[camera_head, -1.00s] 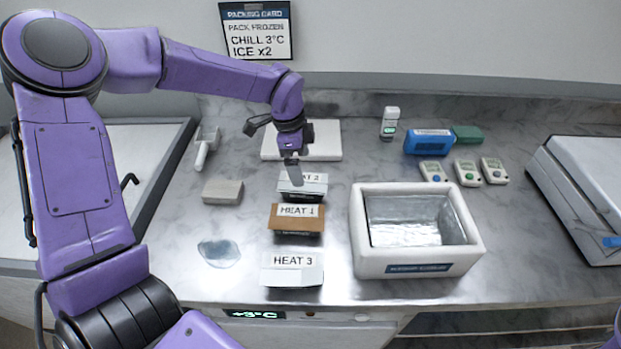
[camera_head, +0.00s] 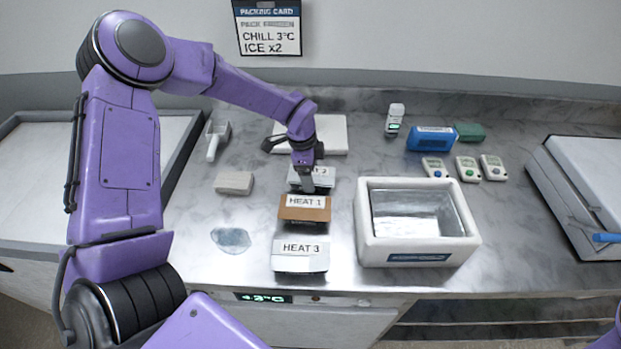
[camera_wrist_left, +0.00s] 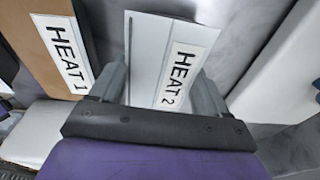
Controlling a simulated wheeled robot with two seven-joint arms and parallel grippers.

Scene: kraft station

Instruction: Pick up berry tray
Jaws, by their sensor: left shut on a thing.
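No thing in view is plainly labelled as a berry tray. My left gripper (camera_head: 307,184) is lowered onto the white box marked HEAT 2 (camera_head: 323,178) and is shut on it. In the left wrist view my left gripper (camera_wrist_left: 165,92) has a finger on either side of the HEAT 2 box (camera_wrist_left: 147,50). The brown box marked HEAT 1 (camera_head: 304,208) sits just in front of it, and the white box marked HEAT 3 (camera_head: 300,254) is nearest the counter's front. My right gripper is out of view.
An open white insulated box (camera_head: 415,247) with a silver lining stands right of the labelled boxes. Behind it are a blue pack (camera_head: 431,139), a green pack (camera_head: 470,132) and small devices (camera_head: 467,169). A grey block (camera_head: 234,183) and a clear puddle-like patch (camera_head: 231,240) lie left.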

